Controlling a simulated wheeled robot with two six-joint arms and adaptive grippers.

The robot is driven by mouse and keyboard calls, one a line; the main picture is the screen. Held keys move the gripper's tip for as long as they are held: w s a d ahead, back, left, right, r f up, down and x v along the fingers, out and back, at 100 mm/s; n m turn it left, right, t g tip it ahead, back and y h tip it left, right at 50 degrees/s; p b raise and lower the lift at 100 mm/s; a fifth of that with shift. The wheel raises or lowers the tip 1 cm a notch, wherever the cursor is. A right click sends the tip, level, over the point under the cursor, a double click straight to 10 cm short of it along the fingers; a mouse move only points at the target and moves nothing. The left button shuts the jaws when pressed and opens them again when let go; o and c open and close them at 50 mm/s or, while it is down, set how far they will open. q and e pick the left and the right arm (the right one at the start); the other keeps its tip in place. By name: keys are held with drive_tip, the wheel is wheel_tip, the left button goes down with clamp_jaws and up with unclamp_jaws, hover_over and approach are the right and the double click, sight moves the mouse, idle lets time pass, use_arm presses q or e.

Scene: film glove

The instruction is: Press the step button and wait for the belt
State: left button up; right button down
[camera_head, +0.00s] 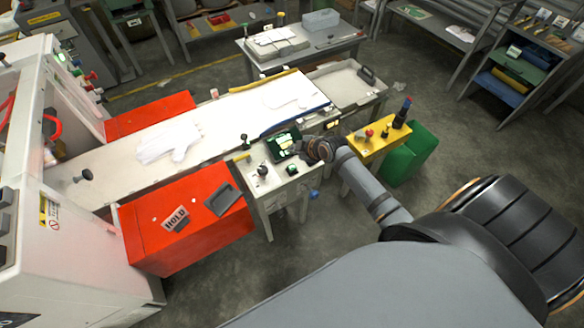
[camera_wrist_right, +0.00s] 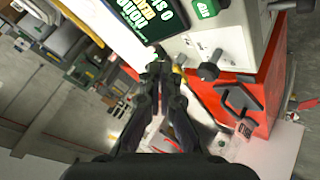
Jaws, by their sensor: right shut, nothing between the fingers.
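A white control console (camera_head: 270,188) stands beside the belt, with a dark green display (camera_head: 283,142) on top. A small green plate or button (camera_head: 291,169) and a dark knob (camera_head: 262,170) are on its top. The green piece also shows in the right wrist view (camera_wrist_right: 205,8), near dark knobs (camera_wrist_right: 208,72). I cannot tell which is the step button. My right gripper (camera_head: 306,150) is beside the display; in the wrist view its shut, empty fingers (camera_wrist_right: 160,58) are close to the console. Contact cannot be told. The pale belt (camera_head: 110,163) carries white gloves (camera_head: 170,140). My left gripper is out of view.
A red box (camera_head: 160,222) with a HOLD sign (camera_head: 176,219) and dark tray stands left of the console. A yellow stand (camera_head: 376,146) and green bin (camera_head: 408,155) are to its right. A grey table (camera_head: 345,38) stands behind. The floor at right is largely clear.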

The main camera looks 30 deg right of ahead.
sight(293, 168)
wheel_tip(293, 168, down, 8)
drive_tip(key=b, duration=0.6)
idle(1.0)
drive_tip(key=shift+f+b, duration=0.4)
drive_tip(key=shift+b, duration=0.1)
